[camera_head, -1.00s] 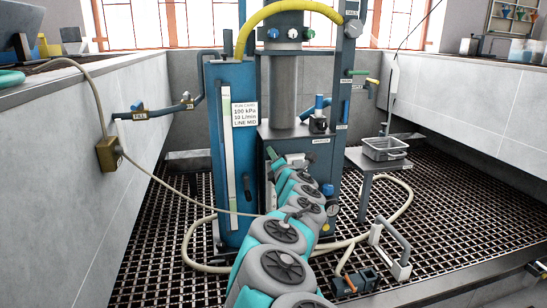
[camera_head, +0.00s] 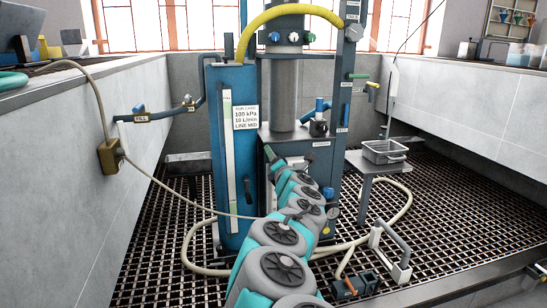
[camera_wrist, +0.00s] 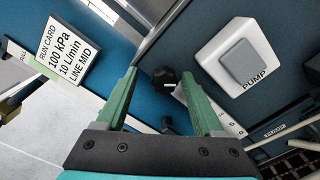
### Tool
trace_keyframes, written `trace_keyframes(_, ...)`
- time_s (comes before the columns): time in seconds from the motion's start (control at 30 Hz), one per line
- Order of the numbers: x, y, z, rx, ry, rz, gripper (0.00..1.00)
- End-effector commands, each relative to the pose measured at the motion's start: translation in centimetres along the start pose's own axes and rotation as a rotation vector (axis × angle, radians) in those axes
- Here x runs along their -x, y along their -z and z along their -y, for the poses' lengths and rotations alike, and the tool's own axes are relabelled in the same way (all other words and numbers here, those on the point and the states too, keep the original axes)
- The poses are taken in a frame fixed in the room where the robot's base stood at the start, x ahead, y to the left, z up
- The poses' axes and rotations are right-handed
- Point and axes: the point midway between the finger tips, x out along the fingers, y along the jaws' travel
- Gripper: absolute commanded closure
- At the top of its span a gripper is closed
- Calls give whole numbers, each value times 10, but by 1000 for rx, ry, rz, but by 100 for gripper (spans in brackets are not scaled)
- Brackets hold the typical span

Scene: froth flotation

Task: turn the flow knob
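My gripper (camera_wrist: 158,75) is open, with its two green fingers spread wide. In the wrist view a black knob (camera_wrist: 164,79) with a small white mark shows between the fingertips, nearer the right one, on the blue panel. I see clear space beside the knob, so the fingers are not closed on it. I cannot read a flow label by it. A smaller dark fitting (camera_wrist: 167,123) shows lower between the fingers. In the head view my gripper (camera_head: 270,155) is at the front of the machine, and my arm hides the panel behind it.
A white pump switch box (camera_wrist: 242,58) is right of the knob. The run card (camera_wrist: 62,55), reading 100 kPa, 10 L/min, line mid, is at left. The tall blue cabinet (camera_head: 240,190) stands left of my arm. A grey tray (camera_head: 384,151) is on a stand at right.

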Motion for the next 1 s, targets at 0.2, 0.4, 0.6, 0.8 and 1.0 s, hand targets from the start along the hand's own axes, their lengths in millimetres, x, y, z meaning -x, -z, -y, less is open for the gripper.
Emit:
trace_keyframes(0.2,0,0,3,-3,3,-2,31)
trace_keyframes(0.4,12,0,3,0,5,-1,31)
trace_keyframes(0.6,36,1,2,-1,4,-2,31)
trace_keyframes(0.8,58,2,-1,0,0,-2,31)
trace_keyframes(1.0,72,0,0,-1,2,1,31)
